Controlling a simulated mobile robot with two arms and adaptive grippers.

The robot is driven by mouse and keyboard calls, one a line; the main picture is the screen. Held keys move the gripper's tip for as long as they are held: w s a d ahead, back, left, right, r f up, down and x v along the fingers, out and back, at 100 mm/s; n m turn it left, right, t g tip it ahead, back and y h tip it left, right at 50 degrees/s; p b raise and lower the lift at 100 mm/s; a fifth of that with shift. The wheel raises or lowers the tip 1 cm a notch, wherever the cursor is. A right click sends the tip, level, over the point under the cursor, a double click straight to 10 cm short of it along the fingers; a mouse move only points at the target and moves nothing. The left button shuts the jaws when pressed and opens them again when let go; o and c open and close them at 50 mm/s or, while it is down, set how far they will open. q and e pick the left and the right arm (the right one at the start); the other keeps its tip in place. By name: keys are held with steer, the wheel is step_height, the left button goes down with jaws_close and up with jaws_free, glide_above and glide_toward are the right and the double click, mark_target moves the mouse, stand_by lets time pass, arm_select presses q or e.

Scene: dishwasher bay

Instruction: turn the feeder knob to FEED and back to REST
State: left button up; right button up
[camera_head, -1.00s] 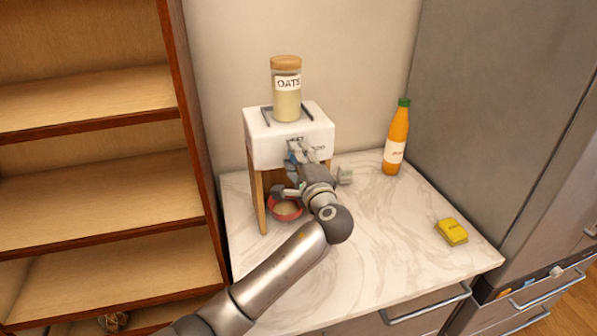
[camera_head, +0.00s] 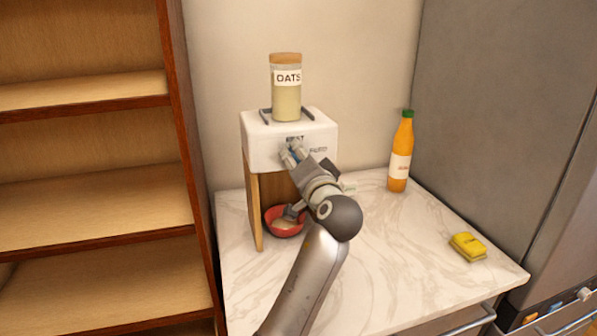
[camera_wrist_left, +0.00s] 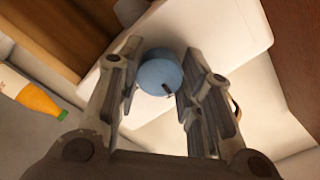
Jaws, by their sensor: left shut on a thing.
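The white feeder box (camera_head: 262,150) stands on a wooden stand on the counter. Its front carries a REST label (camera_head: 295,139) and a FEED label (camera_head: 318,149) to the right of it. My left gripper (camera_head: 293,153) is at the box front, just below REST, and mostly hides the knob in the head view. In the left wrist view the round blue knob (camera_wrist_left: 158,70) sits between the two fingers, which are shut on it. A short dark mark shows on its face near the right finger. My right gripper is not in view.
An OATS jar (camera_head: 287,100) stands on the feeder. A red bowl (camera_head: 269,219) with pale contents is under it, partly behind my arm. An orange bottle (camera_head: 399,165) and a yellow sponge (camera_head: 468,247) are on the right. Wooden shelves (camera_head: 90,110) rise on the left.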

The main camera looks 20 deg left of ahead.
arm_select(q)
steer(key=shift+f+n+b, duration=0.2)
steer(key=shift+n+b, duration=0.45)
steer(key=shift+n, duration=0.15)
steer(key=o, duration=1)
steer(key=shift+r, duration=0.1)
steer(key=shift+o, duration=0.2)
